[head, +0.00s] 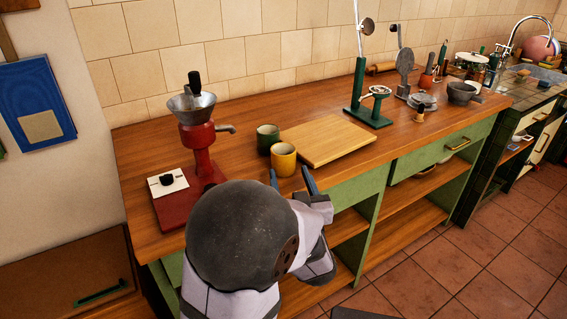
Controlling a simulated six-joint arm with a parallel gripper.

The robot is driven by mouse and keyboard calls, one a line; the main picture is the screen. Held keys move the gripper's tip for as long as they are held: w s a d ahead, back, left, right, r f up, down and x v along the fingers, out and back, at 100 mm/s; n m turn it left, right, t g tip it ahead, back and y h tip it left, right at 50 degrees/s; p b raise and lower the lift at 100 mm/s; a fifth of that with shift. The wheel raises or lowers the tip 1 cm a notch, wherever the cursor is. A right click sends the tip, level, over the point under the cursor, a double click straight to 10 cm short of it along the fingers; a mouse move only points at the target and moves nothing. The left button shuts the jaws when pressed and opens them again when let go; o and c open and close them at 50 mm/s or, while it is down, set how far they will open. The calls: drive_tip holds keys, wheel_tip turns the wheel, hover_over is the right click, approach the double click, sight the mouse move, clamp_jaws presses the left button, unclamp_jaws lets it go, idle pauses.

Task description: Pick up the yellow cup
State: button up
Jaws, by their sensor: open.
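The yellow cup (284,160) stands upright on the wooden counter, near its front edge, in the head view. My gripper (291,180) is just in front of the cup, toward the counter's front edge. Its two dark blue fingers are apart, and nothing shows between them. The fingertips appear close to the cup's lower part; I cannot tell whether they touch it. A green cup (267,138) stands right behind the yellow cup, slightly to the left.
A cutting board (328,139) lies close to the right of the cups. A red grinder (199,137) stands on the left. A green stand (357,95) and several kitchen items are farther right. The counter's front strip (366,162) beyond the board is clear.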

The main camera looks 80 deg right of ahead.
sight(282, 152)
drive_tip(key=shift+p+x, duration=0.6)
drive_tip(key=shift+x, duration=5.4)
drive_tip(key=shift+w+r, duration=0.1)
drive_tip(key=shift+r, duration=0.05)
drive_tip(key=c, duration=0.8)
